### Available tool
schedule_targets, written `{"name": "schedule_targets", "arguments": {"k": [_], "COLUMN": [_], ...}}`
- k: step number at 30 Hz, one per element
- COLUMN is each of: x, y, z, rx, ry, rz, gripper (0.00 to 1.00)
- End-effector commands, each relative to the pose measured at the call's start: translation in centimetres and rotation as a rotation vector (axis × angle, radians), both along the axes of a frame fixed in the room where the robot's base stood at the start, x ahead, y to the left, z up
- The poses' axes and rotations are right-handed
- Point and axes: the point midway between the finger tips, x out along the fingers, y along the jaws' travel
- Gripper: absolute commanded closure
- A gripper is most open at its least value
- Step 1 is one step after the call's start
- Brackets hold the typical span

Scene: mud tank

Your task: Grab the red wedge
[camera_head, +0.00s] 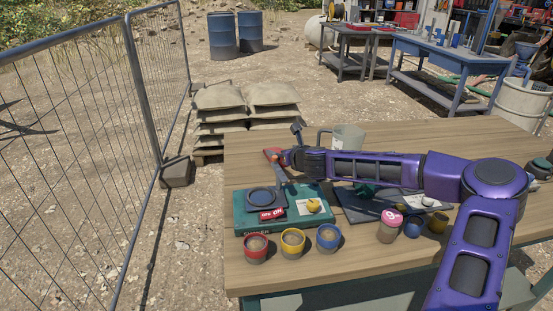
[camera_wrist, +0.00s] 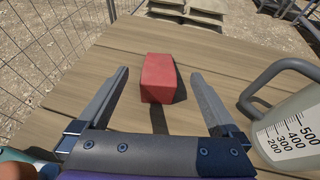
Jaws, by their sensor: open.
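The red wedge (camera_wrist: 160,78) lies on the wooden table in the wrist view, between and slightly beyond the fingertips of my gripper (camera_wrist: 160,75). The fingers are spread wide, with bare table showing between each finger and the wedge, and nothing is held. In the head view the wedge (camera_head: 272,155) shows only in part, at the far left of the table, just left of my gripper (camera_head: 286,155). My wrist hides the rest of it.
A clear measuring jug (camera_wrist: 290,115) stands close to the right finger; it also shows in the head view (camera_head: 348,137). A teal case (camera_head: 240,212) and several small pots, including a red one (camera_head: 256,248), are nearer on the table (camera_head: 239,277). Sandbags (camera_head: 219,98) lie beyond the far edge.

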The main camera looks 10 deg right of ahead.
Motion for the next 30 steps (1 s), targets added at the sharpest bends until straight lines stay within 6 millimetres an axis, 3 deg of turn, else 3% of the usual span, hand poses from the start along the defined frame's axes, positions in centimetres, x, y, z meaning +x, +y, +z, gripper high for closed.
{"name": "schedule_targets", "arguments": {"k": [2, 11, 21, 30], "x": [0.0, 2.0, 6.2, 6.8], "y": [0.1, 0.5, 1.5, 1.5], "z": [-1.7, -2.3, -4.1, -4.3], "rx": [0.002, -0.003, -0.003, -0.003], "ry": [0.001, -0.001, -0.001, -0.001], "rz": [0.0, 0.001, 0.002, 0.002], "gripper": [0.0, 0.0, 0.0, 0.0]}}
